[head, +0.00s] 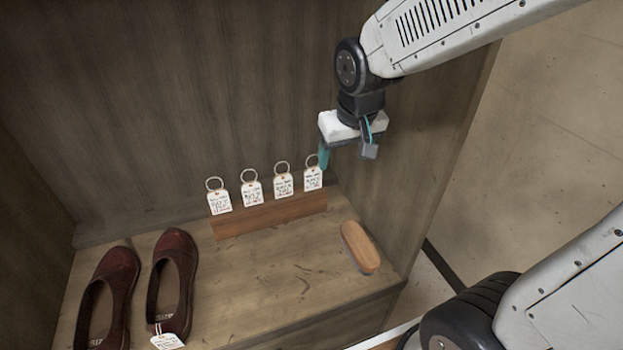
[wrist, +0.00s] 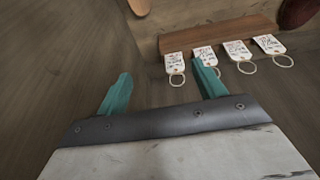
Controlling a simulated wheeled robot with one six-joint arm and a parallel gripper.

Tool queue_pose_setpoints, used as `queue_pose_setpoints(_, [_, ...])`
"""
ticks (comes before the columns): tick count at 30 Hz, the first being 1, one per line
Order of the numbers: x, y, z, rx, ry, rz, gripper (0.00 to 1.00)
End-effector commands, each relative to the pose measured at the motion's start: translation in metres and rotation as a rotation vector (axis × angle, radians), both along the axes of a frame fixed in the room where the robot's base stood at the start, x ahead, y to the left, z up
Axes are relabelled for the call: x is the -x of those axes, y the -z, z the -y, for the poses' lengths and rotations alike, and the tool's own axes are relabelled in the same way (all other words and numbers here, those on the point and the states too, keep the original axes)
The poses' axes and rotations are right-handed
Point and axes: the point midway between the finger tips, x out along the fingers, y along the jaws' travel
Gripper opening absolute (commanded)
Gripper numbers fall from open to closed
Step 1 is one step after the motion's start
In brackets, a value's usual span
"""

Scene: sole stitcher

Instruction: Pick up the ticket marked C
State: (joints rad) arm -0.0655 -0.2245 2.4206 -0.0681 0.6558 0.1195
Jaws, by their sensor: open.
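Several white tickets with metal rings stand in a row on a wooden block (head: 270,214). In the head view they are the leftmost ticket (head: 219,202), second ticket (head: 251,193), third ticket (head: 284,184) and rightmost ticket (head: 313,179). Their print is too small to read, so I cannot tell which is marked C. My gripper (head: 343,156) is open and empty, above and beside the rightmost ticket. In the wrist view, my gripper (wrist: 160,82) has its right finger overlapping part of the second ticket from the left (wrist: 206,55); the leftmost ticket (wrist: 175,64) lies between the finger lines, further off.
A wooden-backed brush (head: 361,246) lies right of the block, near the side wall (head: 420,170). Dark red shoes (head: 172,275) stand at left, one with a tag (head: 166,341). The back wall (head: 180,90) rises close behind the tickets. The shelf's middle front is clear.

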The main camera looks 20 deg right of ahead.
Motion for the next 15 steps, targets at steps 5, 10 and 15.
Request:
queue_pose_setpoints(5, [-0.059, 0.046, -0.012, -0.009, -0.008, 0.054, 0.69])
queue_pose_setpoints(10, [-0.085, 0.069, -0.018, -0.018, -0.012, 0.09, 0.69])
queue_pose_setpoints(15, [-0.095, 0.084, -0.018, -0.021, -0.011, 0.098, 0.69])
